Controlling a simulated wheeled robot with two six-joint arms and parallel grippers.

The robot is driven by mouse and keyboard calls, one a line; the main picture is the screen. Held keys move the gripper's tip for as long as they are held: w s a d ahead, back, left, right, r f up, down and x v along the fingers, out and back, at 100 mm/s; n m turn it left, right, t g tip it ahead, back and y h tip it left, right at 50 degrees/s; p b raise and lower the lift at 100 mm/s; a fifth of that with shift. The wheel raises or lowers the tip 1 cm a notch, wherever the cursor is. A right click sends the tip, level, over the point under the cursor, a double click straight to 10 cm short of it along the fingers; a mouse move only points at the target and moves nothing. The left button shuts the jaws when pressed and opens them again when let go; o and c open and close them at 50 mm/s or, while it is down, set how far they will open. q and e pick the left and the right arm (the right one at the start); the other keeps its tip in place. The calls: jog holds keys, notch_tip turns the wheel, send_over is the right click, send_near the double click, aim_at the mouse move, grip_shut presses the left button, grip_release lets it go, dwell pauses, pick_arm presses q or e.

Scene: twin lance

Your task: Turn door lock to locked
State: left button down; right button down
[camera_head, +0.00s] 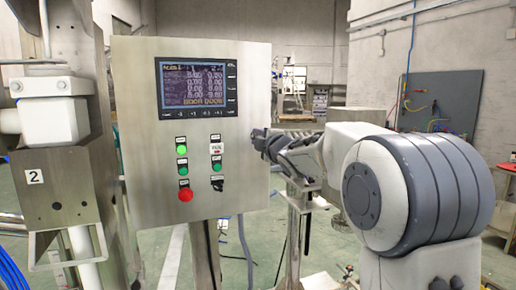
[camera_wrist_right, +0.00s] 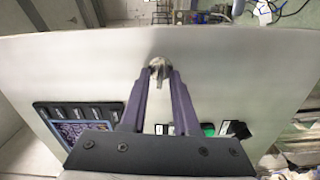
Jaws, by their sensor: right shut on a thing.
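The door lock (camera_wrist_right: 157,66) is a small, pale metal piece near the edge of the steel control cabinet's face, at the centre of the right wrist view. My right gripper (camera_wrist_right: 158,72) is shut on it, with its two purple-grey fingers meeting around its sides. In the head view my right gripper (camera_head: 256,140) reaches in from the right and overlaps the right edge of the cabinet (camera_head: 150,125). It hides the lock there. I cannot read which way the lock is turned. My left gripper is not in view.
The cabinet front carries a screen (camera_head: 198,86), a red button (camera_head: 185,195), green buttons and a black switch (camera_head: 217,183). A steel machine part marked 2 (camera_head: 60,185) stands close on the left. A grey panel with cables (camera_head: 440,105) is behind on the right.

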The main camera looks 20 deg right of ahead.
jog(key=shift+f+n+b, duration=0.1)
jog(key=shift+n+b, duration=0.35)
jog(key=shift+n, duration=0.25)
jog(key=c, duration=1)
grip_release()
jog(key=s+b, duration=0.1)
jog(key=s, duration=0.9)
jog(key=shift+s+d, duration=0.15)
jog(key=shift+s, duration=0.1)
